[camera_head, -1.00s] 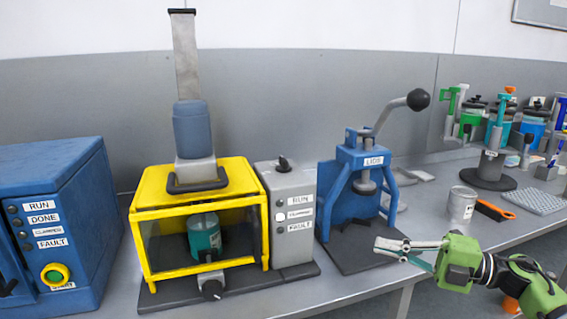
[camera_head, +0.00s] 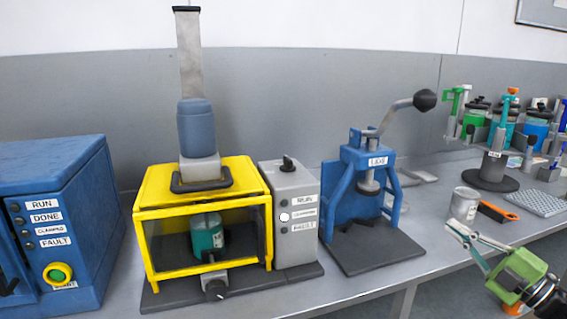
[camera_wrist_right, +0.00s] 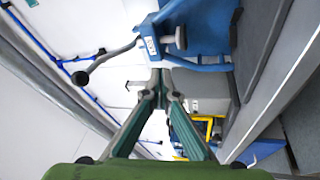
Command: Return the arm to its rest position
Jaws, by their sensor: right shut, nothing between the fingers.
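My right gripper (camera_head: 456,230) is at the lower right in the head view, near the bench's front edge. Its green body (camera_head: 522,272) is at the lower right and its fingers point up and left. The fingers are shut with nothing between them. In the right wrist view the fingers (camera_wrist_right: 160,78) come together at their tips, with the blue press beyond. My left gripper is not in view.
A yellow-framed machine (camera_head: 203,190) holds a teal can (camera_head: 208,236). Left of it stands a blue cabinet (camera_head: 60,180). A blue lever press (camera_head: 368,180) stands right of it. A grey can (camera_head: 463,206), an orange-handled tool (camera_head: 497,211) and a stand (camera_head: 492,170) are behind my right gripper.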

